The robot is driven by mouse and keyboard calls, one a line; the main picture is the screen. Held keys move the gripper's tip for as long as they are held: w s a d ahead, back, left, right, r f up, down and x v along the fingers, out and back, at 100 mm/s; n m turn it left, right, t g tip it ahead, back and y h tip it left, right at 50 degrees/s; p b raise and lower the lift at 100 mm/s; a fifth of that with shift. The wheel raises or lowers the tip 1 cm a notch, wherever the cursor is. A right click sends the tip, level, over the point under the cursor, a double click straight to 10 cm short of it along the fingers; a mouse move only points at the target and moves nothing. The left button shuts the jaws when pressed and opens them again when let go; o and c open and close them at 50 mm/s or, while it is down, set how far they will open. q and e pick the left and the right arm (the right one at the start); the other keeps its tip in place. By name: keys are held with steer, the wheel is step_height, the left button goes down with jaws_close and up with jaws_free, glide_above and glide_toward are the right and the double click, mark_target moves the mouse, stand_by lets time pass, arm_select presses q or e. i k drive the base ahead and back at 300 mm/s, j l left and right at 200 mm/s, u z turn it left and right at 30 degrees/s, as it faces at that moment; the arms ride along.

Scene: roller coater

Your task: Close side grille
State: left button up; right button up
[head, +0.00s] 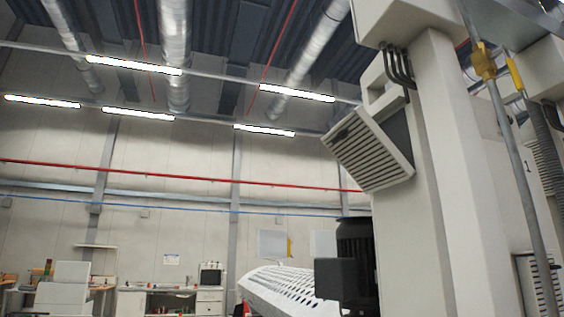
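The side grille (370,152) is a pale slatted panel high on the left face of the machine's light grey column (412,220). It stands out from the column at a tilt, with a dark gap behind its right edge, so it looks open. A small dark latch or handle shows near its upper left corner. Its hinge line cannot be made out clearly. Neither of my grippers is in view.
A black motor (356,262) sits below the grille against the column, and a perforated white cover (285,290) lies left of it. Pipes (510,160) run down the right side. Desks (160,300) stand far back left. The space left of the grille looks free.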

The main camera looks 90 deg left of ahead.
mark_target(370, 157)
steer(key=u, duration=2.2)
